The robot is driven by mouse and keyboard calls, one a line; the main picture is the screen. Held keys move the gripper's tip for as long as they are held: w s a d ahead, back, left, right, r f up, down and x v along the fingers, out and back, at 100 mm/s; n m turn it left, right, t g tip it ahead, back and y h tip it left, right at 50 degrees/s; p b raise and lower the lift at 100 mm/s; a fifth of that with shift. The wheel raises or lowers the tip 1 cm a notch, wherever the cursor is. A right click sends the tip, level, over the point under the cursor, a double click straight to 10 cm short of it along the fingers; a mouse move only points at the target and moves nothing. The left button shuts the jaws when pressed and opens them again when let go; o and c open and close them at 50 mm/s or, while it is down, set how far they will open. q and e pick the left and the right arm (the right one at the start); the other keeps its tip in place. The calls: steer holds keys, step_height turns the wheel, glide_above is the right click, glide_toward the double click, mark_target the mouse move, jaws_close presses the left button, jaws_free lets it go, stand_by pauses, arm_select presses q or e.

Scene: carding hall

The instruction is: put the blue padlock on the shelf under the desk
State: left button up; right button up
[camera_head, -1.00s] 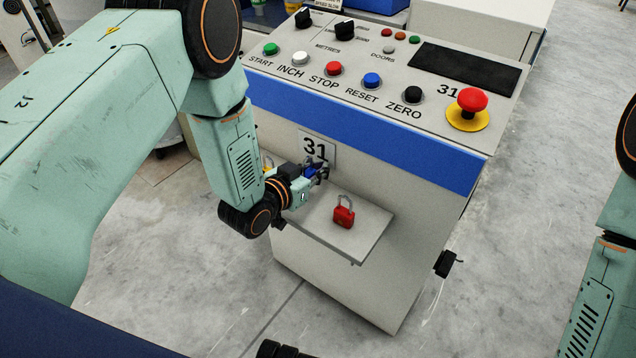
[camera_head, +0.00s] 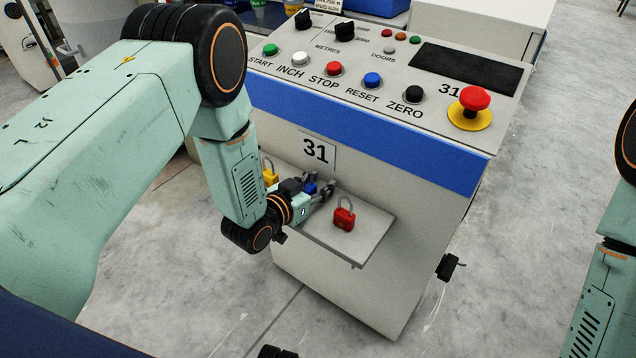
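A red padlock (camera_head: 344,218) stands on the shelf, right of the gripper. A yellow padlock (camera_head: 270,172) shows behind my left wrist. My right gripper is out of view.
The sloping control desk (camera_head: 380,80) with buttons and a red emergency stop (camera_head: 473,99) rises above the shelf. The shelf's right part beyond the red padlock is bare. A black fitting (camera_head: 449,266) sticks out at the desk's lower right.

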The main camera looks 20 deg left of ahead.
arm_select(q)
steer(key=shift+r, duration=0.2)
steer(key=p+v, duration=0.4)
steer(key=v, duration=0.8)
steer(key=s+a+f+n+g+y, duration=0.1)
steer(key=s+f+g, duration=0.2)
steer(key=s, duration=0.6)
steer(key=s+a+f+n+g+y, duration=0.1)
steer(key=s+f+g, duration=0.3)
steer(key=s, duration=0.6)
steer(key=s+a+f+n+g+y, duration=0.1)
steer(key=s+f+n+g+y, duration=0.1)
steer(key=s+g, duration=0.5)
steer(key=s+f+y, duration=0.1)
steer(key=s, duration=0.2)
steer(key=shift+s+a+f, duration=0.2)
steer(key=shift+s+f, duration=0.05)
steer(key=shift+f, duration=0.1)
